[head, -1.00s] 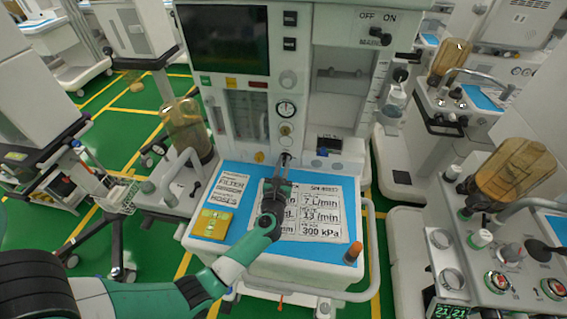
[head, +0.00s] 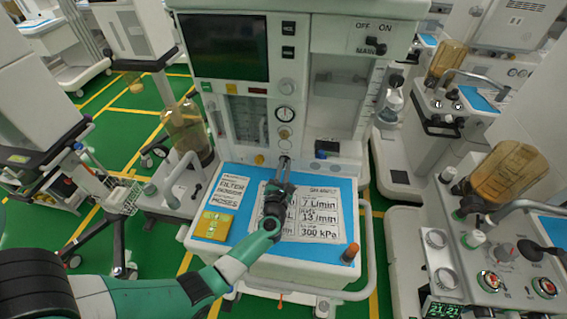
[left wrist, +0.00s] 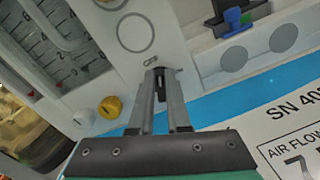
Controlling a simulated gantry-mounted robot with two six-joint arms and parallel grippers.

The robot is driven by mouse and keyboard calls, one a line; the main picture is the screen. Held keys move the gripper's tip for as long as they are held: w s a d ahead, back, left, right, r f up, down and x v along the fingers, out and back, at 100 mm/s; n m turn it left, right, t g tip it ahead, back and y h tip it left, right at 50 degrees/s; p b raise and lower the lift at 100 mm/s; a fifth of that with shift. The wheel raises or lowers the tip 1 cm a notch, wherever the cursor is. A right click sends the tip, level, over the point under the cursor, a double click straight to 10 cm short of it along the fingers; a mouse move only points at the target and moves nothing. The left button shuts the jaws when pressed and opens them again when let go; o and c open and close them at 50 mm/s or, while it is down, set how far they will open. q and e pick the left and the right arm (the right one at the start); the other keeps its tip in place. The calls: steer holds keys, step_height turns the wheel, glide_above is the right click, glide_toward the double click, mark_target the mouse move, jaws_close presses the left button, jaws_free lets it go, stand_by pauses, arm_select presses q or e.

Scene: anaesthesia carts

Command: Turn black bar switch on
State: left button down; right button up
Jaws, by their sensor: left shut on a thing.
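The black bar switch (left wrist: 161,90) shows as a dark upright piece between the fingertips of my left gripper in the left wrist view. It is on the lower front panel of the anaesthesia machine (head: 290,60), below a round dial. My left gripper (left wrist: 161,74) is shut on it, and the fingers hide most of its sides. In the head view the left gripper (head: 284,160) reaches over the work surface to the panel, and the switch is too small and covered to make out its setting. My right gripper is in neither view.
A black MAIN knob (head: 380,49) with OFF and ON labels is at upper right. A yellow device (head: 212,225) and printed sheets lie on the blue work surface (head: 240,174). A yellow knob (left wrist: 110,107) is left of the fingers. Other carts stand on both sides.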

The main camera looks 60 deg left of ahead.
arm_select(q)
steer(key=m, duration=0.2)
steer(key=m+p, duration=0.1)
steer(key=shift+w+d+m, duration=0.15)
steer(key=shift+w+m, duration=0.05)
steer(key=shift+m, duration=0.2)
steer(key=m, duration=0.1)
steer(key=m+p, duration=0.1)
steer(key=m, duration=0.1)
steer(key=shift+w+d+f+m+p, duration=0.1)
steer(key=shift+f+m+p, duration=0.15)
steer(key=shift+m+p, duration=0.05)
steer(key=m, duration=0.3)
steer(key=shift+f+m+p, duration=0.25)
steer(key=shift+m+p, duration=0.05)
steer(key=shift+p, duration=0.1)
steer(key=shift+w+f+m, duration=0.1)
steer(key=shift+f+m, duration=0.1)
steer(key=shift+m, duration=1.2)
steer(key=c, duration=0.9)
jaws_free()
steer(key=shift+d+p, duration=0.15)
steer(key=shift+p, duration=0.2)
